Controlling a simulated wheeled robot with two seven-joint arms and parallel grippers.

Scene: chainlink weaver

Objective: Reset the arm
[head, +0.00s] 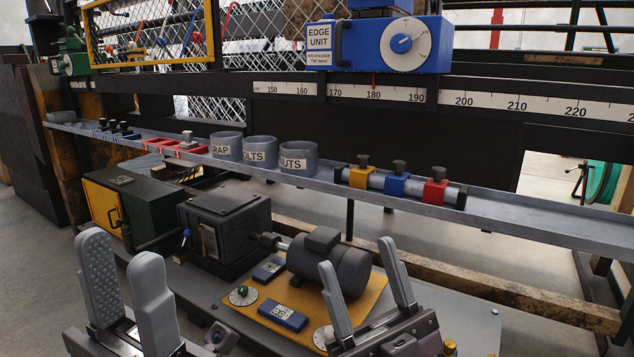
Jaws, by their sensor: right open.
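My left gripper (121,250) is at the lower left of the head view, with its two grey fingers pointing up and apart. Nothing is between them. My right gripper (357,258) is at the lower middle, its fingers spread and empty, in front of the grey motor (335,262) on the yellow plate (372,301). Both grippers show in front of the lower machine deck and below the long grey shelf (540,222). Neither visibly holds anything. Most of both arms is out of view.
The shelf carries grey cups (298,159), red trays (175,148) and a bar with yellow, blue and red clamps (397,184). A dark gearbox (225,225) and a green-and-yellow box (135,207) stand below. The blue edge unit (382,46) sits above a ruler (500,103).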

